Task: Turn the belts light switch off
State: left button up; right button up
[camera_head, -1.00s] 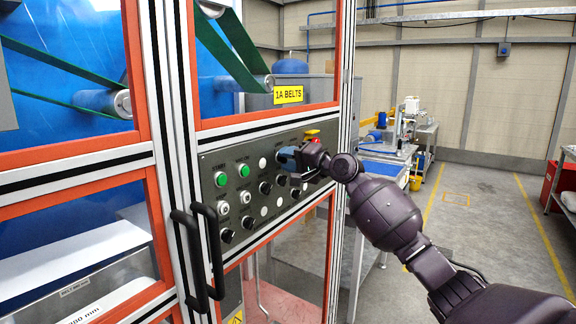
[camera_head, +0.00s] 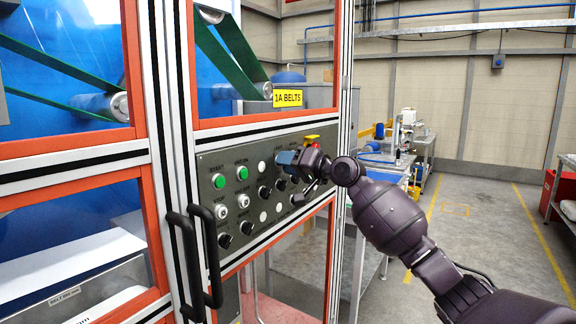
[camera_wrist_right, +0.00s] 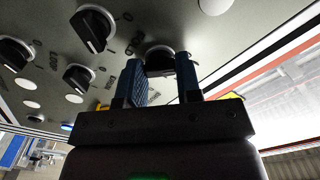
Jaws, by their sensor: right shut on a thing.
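The grey control panel (camera_head: 205,165) carries several black rotary switches, and its small labels are too blurred to read for the belts light switch. My right gripper (camera_head: 287,160) is at the upper right of the panel, its fingers against it. In the right wrist view, the two blue-padded fingers (camera_wrist_right: 160,80) are shut on a black rotary switch (camera_wrist_right: 160,62), one finger on each side. The gripper hides much of this switch, and its pointer position cannot be told. My left gripper is not in view.
A yellow "1A BELTS" sign (camera_head: 288,98) is above the panel. Green buttons (camera_head: 242,173) and other black switches (camera_head: 264,192) are to the left. Black door handles (camera_head: 208,255) stick out at lower left.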

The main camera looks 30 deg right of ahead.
jog(key=shift+f, duration=0.1)
jog(key=o, duration=0.9)
jog(key=v, duration=1)
jog(key=shift+s, duration=0.4)
